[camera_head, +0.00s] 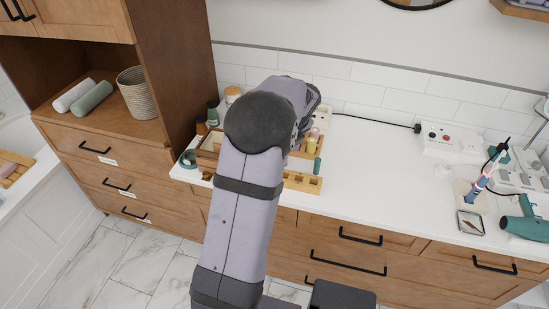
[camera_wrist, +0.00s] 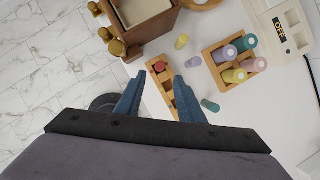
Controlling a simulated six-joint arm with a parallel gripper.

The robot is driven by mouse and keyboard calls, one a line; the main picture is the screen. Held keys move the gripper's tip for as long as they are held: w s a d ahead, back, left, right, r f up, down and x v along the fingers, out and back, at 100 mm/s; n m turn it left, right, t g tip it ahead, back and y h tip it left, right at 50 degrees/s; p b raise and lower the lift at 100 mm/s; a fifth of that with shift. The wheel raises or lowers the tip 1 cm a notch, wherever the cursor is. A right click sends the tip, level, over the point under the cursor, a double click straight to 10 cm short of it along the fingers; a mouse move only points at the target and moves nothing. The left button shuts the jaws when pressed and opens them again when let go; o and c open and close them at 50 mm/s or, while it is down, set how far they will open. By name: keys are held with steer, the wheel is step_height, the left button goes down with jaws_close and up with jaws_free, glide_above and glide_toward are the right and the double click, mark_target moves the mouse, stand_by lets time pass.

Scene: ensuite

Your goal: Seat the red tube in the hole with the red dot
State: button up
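In the wrist view, my gripper (camera_wrist: 158,82) has its two blue fingers spread apart. A narrow wooden rack with holes (camera_wrist: 183,98) runs between and beyond the fingertips. A round red end (camera_wrist: 160,66) shows at the rack's far end, between the fingertips; I cannot tell whether it is the red tube or the red dot. I see nothing held between the fingers. In the head view, the rack (camera_head: 302,182) shows partly at the counter's front edge, and my arm hides its left part and my fingers.
A wooden box (camera_wrist: 172,22) and brown bottles (camera_wrist: 117,47) stand close by. The counter's middle (camera_head: 375,165) is clear.

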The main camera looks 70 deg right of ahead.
steer(key=w+a+n+g+y, duration=0.1)
steer(key=w+a+n+y, duration=0.1)
steer(key=w+a+n, duration=1)
steer(key=w+a+n+g+y, duration=0.1)
steer(key=w+a+n, duration=0.8)
steer(key=a, duration=0.6)
steer(key=s+a+f+n+g, duration=0.1)
steer(key=s+a+n, duration=0.1)
steer(key=a+n, duration=0.9)
steer(key=s+a+f+n, duration=0.2)
steer(key=s+a+n, duration=0.1)
steer(key=a+n, duration=0.8)
steer(key=a, duration=0.2)
steer(key=shift+s+a+g, duration=0.2)
steer(key=shift+a+g, duration=0.15)
steer(key=shift+g, duration=0.05)
